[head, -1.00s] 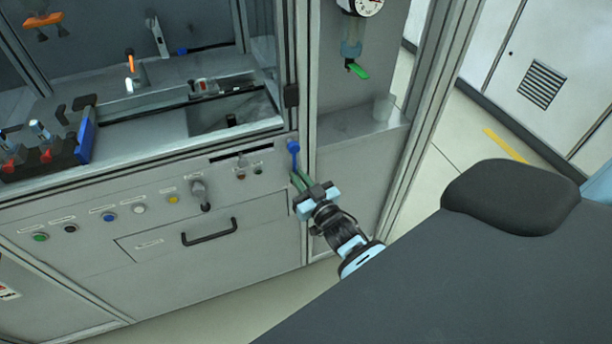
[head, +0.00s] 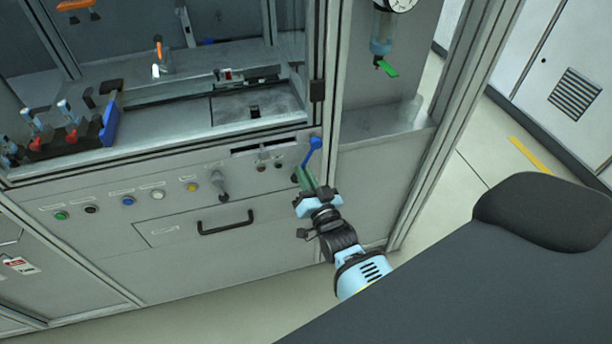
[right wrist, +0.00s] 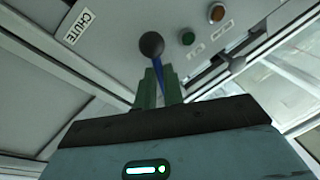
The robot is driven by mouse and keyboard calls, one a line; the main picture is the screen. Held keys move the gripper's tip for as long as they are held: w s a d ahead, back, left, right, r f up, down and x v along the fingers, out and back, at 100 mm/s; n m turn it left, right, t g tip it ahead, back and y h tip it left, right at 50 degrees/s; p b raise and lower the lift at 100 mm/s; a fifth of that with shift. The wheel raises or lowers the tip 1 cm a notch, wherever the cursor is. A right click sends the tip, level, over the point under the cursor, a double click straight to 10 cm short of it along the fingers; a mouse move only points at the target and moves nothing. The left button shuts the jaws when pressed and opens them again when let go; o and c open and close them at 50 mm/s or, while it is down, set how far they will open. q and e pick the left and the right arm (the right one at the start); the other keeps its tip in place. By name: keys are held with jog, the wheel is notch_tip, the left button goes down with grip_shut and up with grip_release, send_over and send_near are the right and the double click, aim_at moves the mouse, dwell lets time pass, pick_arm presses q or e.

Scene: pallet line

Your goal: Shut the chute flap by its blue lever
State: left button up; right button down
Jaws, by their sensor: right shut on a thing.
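The blue lever (head: 311,151) is on the cabinet front, right of the chute slot. It slants from its upper blue end down and left to my right gripper (head: 303,180). My left gripper is not in view.
A black drawer handle (head: 226,222) and a row of coloured buttons (head: 127,201) are on the panel to the left. A vertical frame post (head: 328,110) stands close above my right gripper.

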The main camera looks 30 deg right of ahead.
jog(key=shift+a, duration=0.1)
jog(key=c, duration=1.5)
grip_release()
jog(key=s+f, duration=0.1)
jog(key=s, duration=0.6)
jog(key=shift+s+a, duration=0.35)
jog(key=shift+a, duration=0.05)
jog(key=shift+f, duration=0.1)
